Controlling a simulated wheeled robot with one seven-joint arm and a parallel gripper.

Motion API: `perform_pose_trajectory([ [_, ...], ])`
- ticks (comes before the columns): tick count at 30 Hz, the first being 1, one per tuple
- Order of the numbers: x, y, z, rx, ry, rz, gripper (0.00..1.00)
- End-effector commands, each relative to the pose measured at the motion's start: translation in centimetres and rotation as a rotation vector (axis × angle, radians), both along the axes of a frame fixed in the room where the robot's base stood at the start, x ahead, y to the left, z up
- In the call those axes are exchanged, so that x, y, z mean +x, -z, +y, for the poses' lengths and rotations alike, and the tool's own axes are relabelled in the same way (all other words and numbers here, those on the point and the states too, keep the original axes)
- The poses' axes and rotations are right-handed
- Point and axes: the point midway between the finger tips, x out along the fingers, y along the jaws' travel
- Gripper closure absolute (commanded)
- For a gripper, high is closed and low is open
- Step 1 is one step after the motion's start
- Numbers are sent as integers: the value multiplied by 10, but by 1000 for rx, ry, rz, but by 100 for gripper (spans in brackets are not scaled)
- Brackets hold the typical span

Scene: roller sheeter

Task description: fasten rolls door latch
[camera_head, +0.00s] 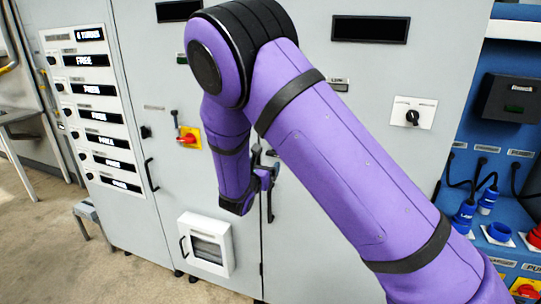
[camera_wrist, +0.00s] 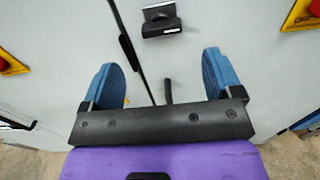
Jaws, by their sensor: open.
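My gripper (camera_wrist: 162,78) is open in the wrist view, its two blue fingers apart with nothing held between them. A grey cabinet front with a door seam lies ahead of it. A short black handle-like part (camera_wrist: 168,92) shows between the fingers, close to the palm. A black latch-like fitting (camera_wrist: 162,27) sits above, beyond the fingertips. A long dark bar (camera_wrist: 126,50) runs along the door to its left. I cannot tell which part is the rolls door latch. In the head view my gripper (camera_head: 268,172) is at the cabinet front, partly hidden by my arm.
A red switch on a yellow plate (camera_head: 188,138) is on the cabinet left of my arm. A white-framed box (camera_head: 206,243) sticks out low on the door. A black knob (camera_head: 412,117) is to the right. Blue connectors (camera_head: 487,200) are at the far right.

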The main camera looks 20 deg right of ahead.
Motion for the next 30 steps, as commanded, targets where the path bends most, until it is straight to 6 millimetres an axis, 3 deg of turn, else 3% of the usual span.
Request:
perform_pose_trajectory([
  [12, 55, 0, -41, 2, 3, 0, 15],
  [27, 67, 0, -49, 1, 2, 0, 15],
  [30, 67, 0, -49, 2, 2, 0, 38],
])
